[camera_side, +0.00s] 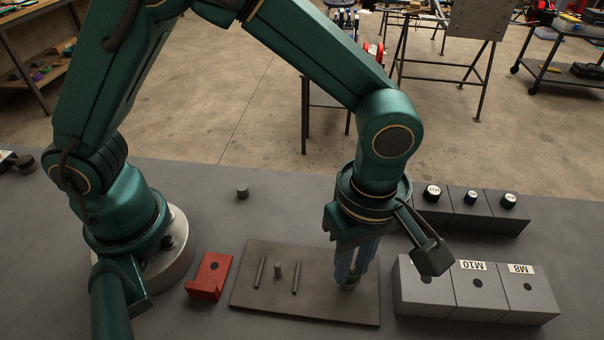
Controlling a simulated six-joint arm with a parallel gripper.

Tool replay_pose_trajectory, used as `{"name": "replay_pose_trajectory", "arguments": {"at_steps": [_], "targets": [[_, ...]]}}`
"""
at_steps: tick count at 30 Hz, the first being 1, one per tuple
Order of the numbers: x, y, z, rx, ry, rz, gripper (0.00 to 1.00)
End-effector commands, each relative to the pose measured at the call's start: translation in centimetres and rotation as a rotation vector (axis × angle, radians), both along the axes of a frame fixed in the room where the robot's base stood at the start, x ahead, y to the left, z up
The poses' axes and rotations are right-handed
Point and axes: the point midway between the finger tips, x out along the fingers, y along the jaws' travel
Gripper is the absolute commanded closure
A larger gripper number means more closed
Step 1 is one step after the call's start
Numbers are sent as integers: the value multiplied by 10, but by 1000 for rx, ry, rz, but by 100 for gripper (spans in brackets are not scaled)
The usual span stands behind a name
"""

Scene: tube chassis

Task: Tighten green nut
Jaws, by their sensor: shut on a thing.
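My gripper (354,264) points down over the right part of a dark flat plate (325,307) on the bench. Its bluish fingers are shut on a small greenish nut (349,286) low at the plate. The fingers hide most of the nut, and whether it sits on a stud underneath cannot be seen. Left of the gripper, two thin upright rods (296,277) and a short thicker stud (278,270) stand on the plate.
A red block (209,276) stands left of the plate. Grey blocks with holes (477,292), marked M10 and M8, stand close on the right. Behind them is a dark rack (487,220) with three round-topped pieces. A small dark cylinder (242,193) stands alone on open bench.

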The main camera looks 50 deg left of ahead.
Motion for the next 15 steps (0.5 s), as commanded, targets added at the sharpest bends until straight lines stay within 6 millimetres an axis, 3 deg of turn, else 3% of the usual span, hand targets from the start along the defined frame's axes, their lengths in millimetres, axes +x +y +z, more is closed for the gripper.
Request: {"name": "replay_pose_trajectory", "arguments": {"at_steps": [7, 15], "targets": [[-1, -1, 1, -2, 1, -304, 100], [-1, -1, 1, -3, 1, -380, 100]]}}
